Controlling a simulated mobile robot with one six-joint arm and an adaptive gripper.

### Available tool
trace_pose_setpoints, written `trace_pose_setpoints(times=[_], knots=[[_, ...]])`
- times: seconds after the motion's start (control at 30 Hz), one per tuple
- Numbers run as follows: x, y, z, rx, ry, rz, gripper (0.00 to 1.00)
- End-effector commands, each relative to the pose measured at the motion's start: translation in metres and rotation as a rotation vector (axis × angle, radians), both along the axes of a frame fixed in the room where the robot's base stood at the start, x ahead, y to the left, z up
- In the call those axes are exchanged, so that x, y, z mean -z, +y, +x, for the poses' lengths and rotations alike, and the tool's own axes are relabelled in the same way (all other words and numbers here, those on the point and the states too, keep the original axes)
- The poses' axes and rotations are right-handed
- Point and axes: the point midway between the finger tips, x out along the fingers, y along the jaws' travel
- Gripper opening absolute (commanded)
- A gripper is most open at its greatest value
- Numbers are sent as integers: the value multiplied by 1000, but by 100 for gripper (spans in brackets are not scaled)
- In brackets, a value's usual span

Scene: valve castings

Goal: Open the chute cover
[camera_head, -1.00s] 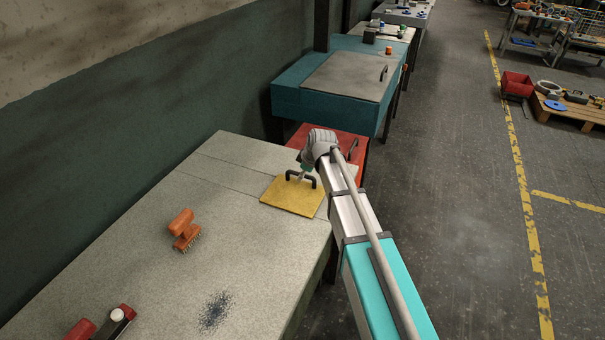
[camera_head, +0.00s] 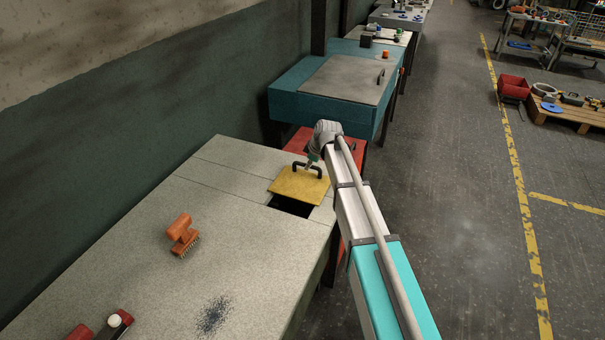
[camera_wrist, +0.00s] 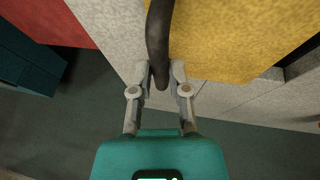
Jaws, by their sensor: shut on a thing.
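The yellow chute cover (camera_head: 300,185) lies at the far right of the grey bench top, with a dark chute opening (camera_head: 291,206) bared along its near edge. Its black handle (camera_head: 306,170) stands up from the cover. My gripper (camera_head: 311,163) is at the handle, partly hidden by my own wrist in the head view. In the wrist view my gripper (camera_wrist: 160,78) has its two fingers shut on the dark handle (camera_wrist: 158,40). The yellow cover (camera_wrist: 225,40) fills the upper right there, with a dark strip of the opening (camera_wrist: 275,62) beside it.
An orange brush (camera_head: 182,235) lies on the bench top (camera_head: 140,270), with a dark patch of specks (camera_head: 213,315) nearer. A red and black thing (camera_head: 115,325) is at the near left edge. A teal box with a grey lid (camera_head: 345,78) and a red unit (camera_head: 300,142) stand beyond.

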Motion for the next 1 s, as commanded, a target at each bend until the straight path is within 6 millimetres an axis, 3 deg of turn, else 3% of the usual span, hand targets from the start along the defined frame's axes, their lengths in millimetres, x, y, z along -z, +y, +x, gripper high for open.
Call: trace_pose_setpoints(times=[0.03, 0.2, 0.6, 0.63, 0.8, 1.0], knots=[[0, -4, 19, 2, 0, 0, 0], [0, -16, 50, 2, 0, 2, 0], [0, -20, 56, -1, 0, 1, 0], [0, -20, 56, -1, 0, 1, 24], [0, -20, 56, -1, 0, 1, 56], [0, -20, 56, -1, 0, 1, 57]])
